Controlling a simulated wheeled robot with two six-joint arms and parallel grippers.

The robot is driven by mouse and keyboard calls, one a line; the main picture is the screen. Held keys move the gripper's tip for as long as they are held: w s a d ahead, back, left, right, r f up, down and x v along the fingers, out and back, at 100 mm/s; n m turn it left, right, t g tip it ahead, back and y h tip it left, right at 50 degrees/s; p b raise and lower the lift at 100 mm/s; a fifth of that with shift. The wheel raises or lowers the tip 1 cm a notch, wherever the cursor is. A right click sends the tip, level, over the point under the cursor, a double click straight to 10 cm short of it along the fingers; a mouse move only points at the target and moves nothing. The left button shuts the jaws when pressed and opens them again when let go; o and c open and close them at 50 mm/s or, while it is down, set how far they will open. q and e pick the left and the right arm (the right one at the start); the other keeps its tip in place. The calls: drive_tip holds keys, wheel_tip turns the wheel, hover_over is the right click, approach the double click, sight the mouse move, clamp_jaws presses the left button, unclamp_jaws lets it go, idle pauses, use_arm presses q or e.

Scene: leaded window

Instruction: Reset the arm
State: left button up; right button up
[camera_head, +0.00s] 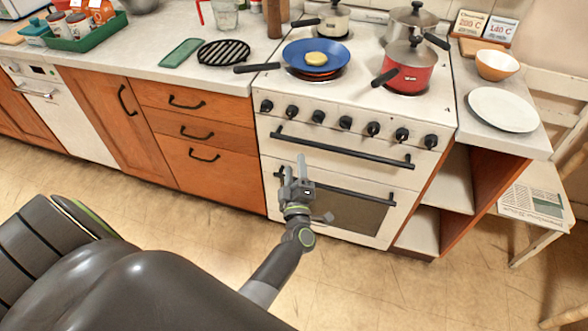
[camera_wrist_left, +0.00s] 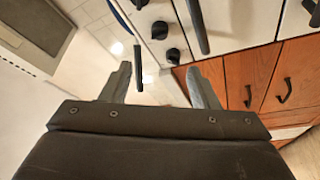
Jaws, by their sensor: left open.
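My left gripper (camera_head: 297,168) is open in front of the white stove (camera_head: 430,120), below its row of knobs and over the oven front in the head view. In the left wrist view its two fingers (camera_wrist_left: 160,84) are spread apart and nothing is gripped. A dark handle (camera_wrist_left: 138,68) shows beyond and between them, apparently the pan's. The blue frying pan (camera_head: 293,59) sits on a burner with a round yellowish item (camera_head: 316,58) in it, its black handle pointing left. My right gripper is not in view.
A red pot (camera_head: 412,75) and a steel pot (camera_head: 409,20) stand on the stove. A white plate (camera_head: 503,109) and a bowl (camera_head: 496,65) sit on the right counter. A black trivet (camera_head: 223,52) lies on the left counter. The floor before the cabinets is clear.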

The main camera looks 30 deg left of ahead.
use_arm(q)
drive_tip(key=s+d+f+m+g+h, duration=0.1)
drive_tip(key=s+f+m+g+h, duration=0.2)
drive_tip(key=s+f+m+h, duration=0.75)
drive_tip(key=s+d+f+m+g+y, duration=0.1)
drive_tip(key=s+f+m+g, duration=0.3)
drive_tip(key=f, duration=1.4)
drive_tip(key=s+a+f+m+g, duration=0.1)
drive_tip(key=s+f+g, duration=0.2)
drive_tip(key=s, duration=0.7)
drive_tip(key=s+a+f+m+g, duration=0.1)
drive_tip(key=s+a+f+g, duration=0.1)
drive_tip(key=s+f, duration=0.4)
drive_tip(key=s+a+f+m+g, duration=0.1)
drive_tip(key=s+f+g, duration=0.3)
drive_tip(key=s, duration=1.1)
drive_tip(key=shift+s+a+f+m, duration=0.15)
drive_tip(key=shift+s+a+m, duration=0.1)
drive_tip(key=shift+m, duration=0.3)
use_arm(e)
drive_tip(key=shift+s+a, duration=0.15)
use_arm(q)
drive_tip(key=shift+d, duration=0.1)
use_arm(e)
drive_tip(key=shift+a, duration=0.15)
use_arm(q)
drive_tip(key=shift+w, duration=0.1)
